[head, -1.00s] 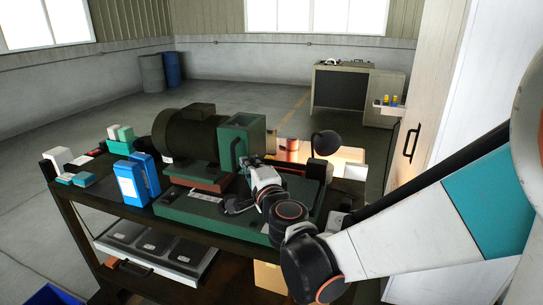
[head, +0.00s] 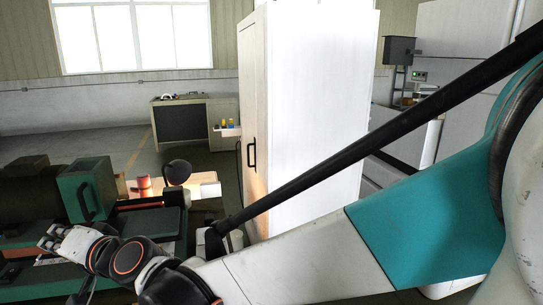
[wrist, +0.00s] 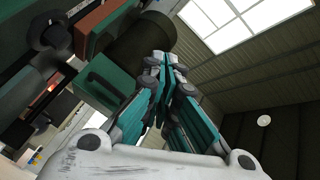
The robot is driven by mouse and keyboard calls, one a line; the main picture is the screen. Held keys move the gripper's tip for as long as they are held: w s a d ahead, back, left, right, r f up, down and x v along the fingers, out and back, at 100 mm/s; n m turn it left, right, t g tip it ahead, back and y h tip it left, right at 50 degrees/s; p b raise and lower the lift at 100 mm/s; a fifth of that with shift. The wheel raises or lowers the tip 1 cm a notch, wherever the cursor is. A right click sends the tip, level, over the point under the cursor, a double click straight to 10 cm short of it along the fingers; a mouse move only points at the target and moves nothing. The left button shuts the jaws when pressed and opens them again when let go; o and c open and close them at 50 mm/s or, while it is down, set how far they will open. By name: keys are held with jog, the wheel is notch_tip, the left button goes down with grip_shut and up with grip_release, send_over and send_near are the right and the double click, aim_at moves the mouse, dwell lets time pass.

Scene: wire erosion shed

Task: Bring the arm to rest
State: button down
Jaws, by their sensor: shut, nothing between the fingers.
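My arm reaches from the right edge of the head view down to the lower left. My gripper (head: 47,238) is at the far left of that view, in front of the green machine (head: 90,188). In the wrist view my gripper (wrist: 166,68) shows its teal and grey fingers drawn together, with nothing between them. The green machine (wrist: 102,88) also shows there, beside and beyond the fingers. I cannot tell how wide the gap is between gripper and machine.
A tall white cabinet (head: 310,110) with a black handle stands right of the machine, behind my arm. A grey bench (head: 183,128) stands by the far wall, with open floor (head: 120,150) before it. A round dark lamp-like part (head: 178,172) rises near the machine.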

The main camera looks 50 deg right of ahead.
jog(key=s+d+f+n+g+h, duration=0.2)
jog(key=s+d+f+n+g, duration=0.2)
jog(key=s, duration=0.7)
jog(key=s+d+f+n+g+h, duration=0.3)
jog(key=s+d+f, duration=0.4)
jog(key=s, duration=0.4)
jog(key=shift+d+f+n+g, duration=0.25)
jog(key=shift+f+n+g, duration=0.3)
jog(key=shift+n+g, duration=0.15)
jog(key=shift+s, duration=0.15)
